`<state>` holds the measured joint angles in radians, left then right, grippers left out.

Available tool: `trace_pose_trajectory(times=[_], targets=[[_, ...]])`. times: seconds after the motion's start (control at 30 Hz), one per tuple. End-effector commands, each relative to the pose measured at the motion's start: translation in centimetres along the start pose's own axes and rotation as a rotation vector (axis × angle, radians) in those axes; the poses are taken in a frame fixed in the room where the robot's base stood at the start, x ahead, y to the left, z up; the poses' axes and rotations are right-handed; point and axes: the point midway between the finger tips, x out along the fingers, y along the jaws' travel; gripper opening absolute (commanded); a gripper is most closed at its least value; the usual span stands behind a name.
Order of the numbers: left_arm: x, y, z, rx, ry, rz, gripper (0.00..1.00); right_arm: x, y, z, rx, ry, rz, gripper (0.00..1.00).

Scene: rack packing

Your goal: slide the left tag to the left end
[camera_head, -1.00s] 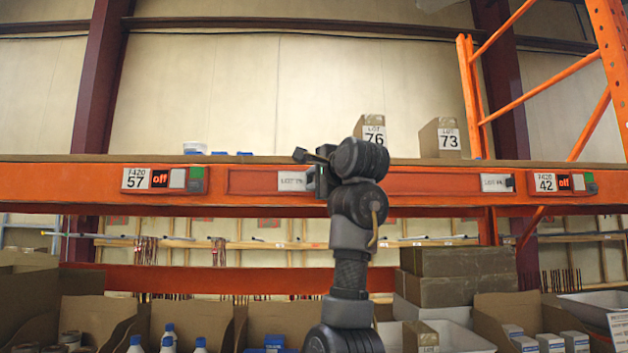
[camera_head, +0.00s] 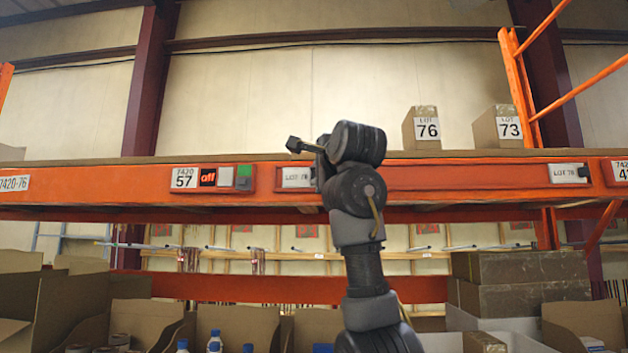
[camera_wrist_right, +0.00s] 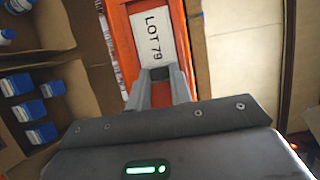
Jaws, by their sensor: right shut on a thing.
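The left tag (camera_head: 297,177) is a white label in the recessed channel (camera_head: 450,177) of the orange beam. It sits at or very near the channel's left end; any small gap is hard to see. In the right wrist view the tag (camera_wrist_right: 158,38) reads LOT 79. My right gripper (camera_head: 317,179) is at the tag's right end, its jaws partly hidden by my wrist. The right wrist view shows its fingers (camera_wrist_right: 160,80) closed on the tag's grey end piece. The right tag (camera_head: 567,173) is at the channel's right end. My left gripper is out of view.
A 57 panel (camera_head: 212,178) with a red "off" display and green button is just left of the channel. Boxes LOT 76 (camera_head: 422,128) and LOT 73 (camera_head: 497,127) stand on the shelf above. Open cartons (camera_head: 236,325) with bottles are below. The channel between the tags is clear.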

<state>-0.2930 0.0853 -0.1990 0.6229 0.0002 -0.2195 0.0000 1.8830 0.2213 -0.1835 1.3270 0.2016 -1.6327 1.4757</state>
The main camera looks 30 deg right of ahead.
Motion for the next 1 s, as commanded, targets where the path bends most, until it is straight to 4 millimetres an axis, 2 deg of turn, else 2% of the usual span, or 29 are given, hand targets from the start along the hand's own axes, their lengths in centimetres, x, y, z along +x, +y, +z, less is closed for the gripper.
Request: trace_pose_trajectory(times=[0.1,0.27,0.3,0.47,0.6,0.77,0.87,1.0], targets=[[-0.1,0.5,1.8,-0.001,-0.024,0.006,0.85,0.1,0.1,0.0,0.002,0.001,0.002,0.00],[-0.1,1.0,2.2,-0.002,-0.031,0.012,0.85,0.0,0.1,0.0,0.002,0.000,0.002,0.00],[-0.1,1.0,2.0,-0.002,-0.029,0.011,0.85,0.0,0.1,0.0,0.002,0.001,0.002,0.22],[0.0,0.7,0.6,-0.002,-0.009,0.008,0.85,0.0,0.1,-0.1,0.002,0.002,0.002,0.43],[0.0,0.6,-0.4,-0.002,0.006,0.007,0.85,-0.1,0.0,-0.2,0.002,0.004,0.001,0.44],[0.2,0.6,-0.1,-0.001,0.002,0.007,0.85,-0.2,0.1,-0.2,0.002,0.004,0.000,0.44],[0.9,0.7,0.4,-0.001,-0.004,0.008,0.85,-1.1,0.2,-0.2,0.001,0.004,-0.003,0.44],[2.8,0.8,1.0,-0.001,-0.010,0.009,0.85,-3.5,0.6,-0.2,0.000,0.004,-0.004,0.44]])
